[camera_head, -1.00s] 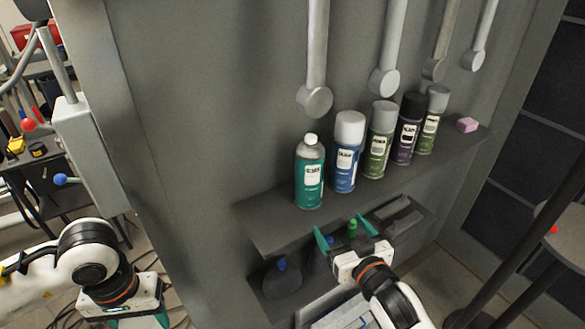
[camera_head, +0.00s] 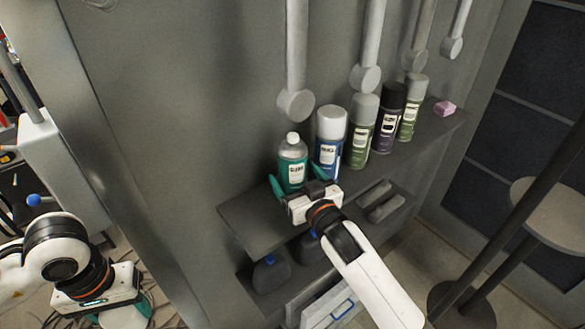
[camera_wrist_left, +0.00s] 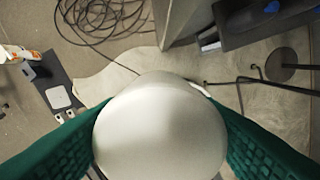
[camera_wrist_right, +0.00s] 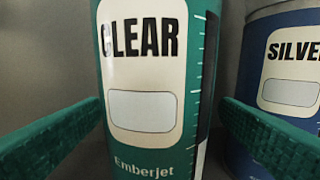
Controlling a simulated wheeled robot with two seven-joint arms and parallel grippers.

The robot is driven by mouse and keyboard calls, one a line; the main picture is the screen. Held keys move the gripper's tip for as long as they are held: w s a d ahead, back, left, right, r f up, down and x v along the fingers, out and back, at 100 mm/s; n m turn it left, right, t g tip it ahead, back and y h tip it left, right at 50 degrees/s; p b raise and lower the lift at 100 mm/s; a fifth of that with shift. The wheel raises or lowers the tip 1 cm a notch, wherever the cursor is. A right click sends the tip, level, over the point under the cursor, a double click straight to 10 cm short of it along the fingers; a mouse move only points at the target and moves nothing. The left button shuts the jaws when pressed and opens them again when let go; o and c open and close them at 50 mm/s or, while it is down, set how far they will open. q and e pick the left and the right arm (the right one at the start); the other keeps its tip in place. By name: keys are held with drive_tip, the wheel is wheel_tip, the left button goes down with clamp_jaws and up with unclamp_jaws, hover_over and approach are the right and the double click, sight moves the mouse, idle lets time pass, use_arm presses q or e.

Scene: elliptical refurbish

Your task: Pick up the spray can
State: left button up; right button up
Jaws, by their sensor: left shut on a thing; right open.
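A green-teal spray can (camera_head: 292,163) with a pale cap stands upright on the grey wall shelf, leftmost in a row. In the right wrist view its label (camera_wrist_right: 140,100) reads "CLEAR" and "Emberjet". My right gripper (camera_wrist_right: 162,118) is open, with one green finger on each side of this can; contact cannot be told. In the head view the right gripper (camera_head: 298,183) is in front of the can at its lower half. My left gripper (camera_wrist_left: 160,130) is shut on a smooth pale rounded object (camera_wrist_left: 160,115), low at the left, away from the shelf.
A blue can (camera_head: 330,135), labelled "SILVER" in the right wrist view (camera_wrist_right: 285,85), stands close right of the green one. More cans and a pink block (camera_head: 445,108) follow along the shelf (camera_head: 245,225). Grey handles (camera_head: 295,105) hang above. A lower shelf holds dark items (camera_head: 270,275).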

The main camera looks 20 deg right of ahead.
sight(290, 135)
use_arm(q)
drive_tip(key=shift+s+r+p, duration=0.1)
drive_tip(key=shift+r+p, duration=0.2)
drive_tip(key=shift+r, duration=0.4)
use_arm(e)
drive_tip(key=shift+w+a+r, duration=0.1)
drive_tip(key=shift+w+a, duration=0.05)
drive_tip(key=shift+w, duration=0.45)
drive_tip(key=shift+w+a, duration=0.15)
drive_tip(key=shift+w, duration=0.4)
drive_tip(key=shift+w+f, duration=0.2)
drive_tip(key=shift+w, duration=0.3)
drive_tip(key=shift+s, duration=0.1)
drive_tip(key=c, duration=1.3)
use_arm(q)
drive_tip(key=shift+f+b, duration=0.7)
drive_tip(key=shift+f, duration=0.05)
use_arm(e)
drive_tip(key=shift+o, duration=0.2)
wheel_tip(290, 135, up, 10)
drive_tip(key=shift+r, duration=0.1)
